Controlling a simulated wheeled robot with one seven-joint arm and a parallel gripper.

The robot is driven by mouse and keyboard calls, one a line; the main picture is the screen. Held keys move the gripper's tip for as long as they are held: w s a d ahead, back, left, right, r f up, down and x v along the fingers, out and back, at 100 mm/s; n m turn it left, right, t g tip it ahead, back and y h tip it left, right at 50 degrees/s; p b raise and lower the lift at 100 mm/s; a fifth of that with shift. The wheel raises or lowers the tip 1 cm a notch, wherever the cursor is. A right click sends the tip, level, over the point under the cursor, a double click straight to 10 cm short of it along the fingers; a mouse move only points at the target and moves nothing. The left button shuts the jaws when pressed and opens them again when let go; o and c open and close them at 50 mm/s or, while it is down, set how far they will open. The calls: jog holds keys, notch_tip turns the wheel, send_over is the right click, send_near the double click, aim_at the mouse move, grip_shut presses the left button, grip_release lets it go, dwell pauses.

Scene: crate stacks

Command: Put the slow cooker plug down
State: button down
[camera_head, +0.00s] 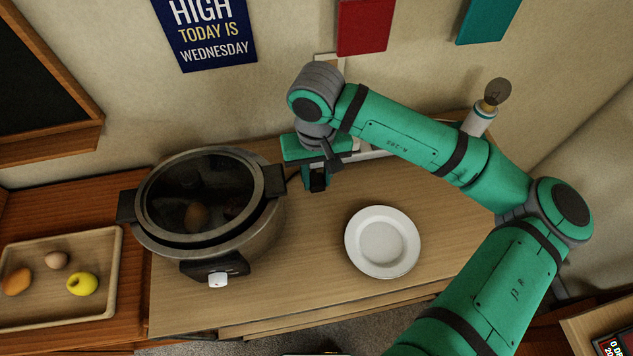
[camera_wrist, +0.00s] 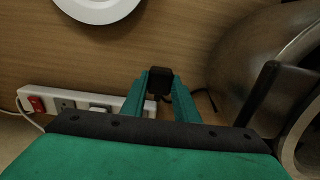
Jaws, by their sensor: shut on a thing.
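The slow cooker plug (camera_wrist: 160,80) is a small black block in the wrist view. My gripper (camera_wrist: 161,88) is shut on it, with one green finger on each side. A dark cord shows just right of the fingers. In the head view my gripper (camera_head: 316,182) points down over the wooden counter, just right of the slow cooker (camera_head: 259,238). The plug is hard to make out there. I cannot tell whether it touches the counter. The metal side of the cooker also shows in the wrist view (camera_wrist: 240,62).
A white power strip (camera_wrist: 84,101) with a red switch lies beside my gripper, by the wall. A white plate (camera_head: 383,242) stands on the counter to the right. A wooden tray (camera_head: 60,320) with fruit is at far left. Bare counter lies between cooker and plate.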

aim_at(316, 179)
jog(key=shift+f, duration=1.55)
jog(key=shift+f, duration=0.6)
jog(key=c, duration=1.4)
grip_release()
notch_tip(316, 179, up, 13)
jog(key=shift+r, duration=0.15)
